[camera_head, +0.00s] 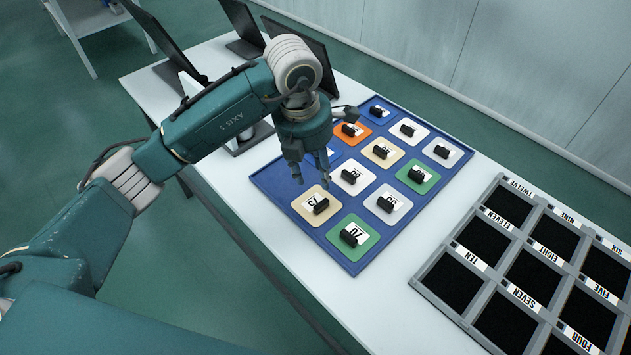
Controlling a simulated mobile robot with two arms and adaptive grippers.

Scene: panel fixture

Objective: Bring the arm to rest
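My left arm comes in from the left and bends down over the table. My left gripper (315,183) hangs over the left part of a blue board (287,211). Its fingers point down and stand apart, with nothing seen between them. The board holds several coloured square tiles with black handles. A cream tile marked 75 (310,213) and a green tile marked 70 (347,245) lie near the gripper, towards the front. The gripper hides part of the tile behind it. My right gripper is not in view.
A grey grid tray (436,292) with dark compartments and number-word labels stands at the right. Dark monitors (308,52) stand at the table's back left. The white table (398,300) is bare between board and tray. A panelled wall (510,70) runs behind.

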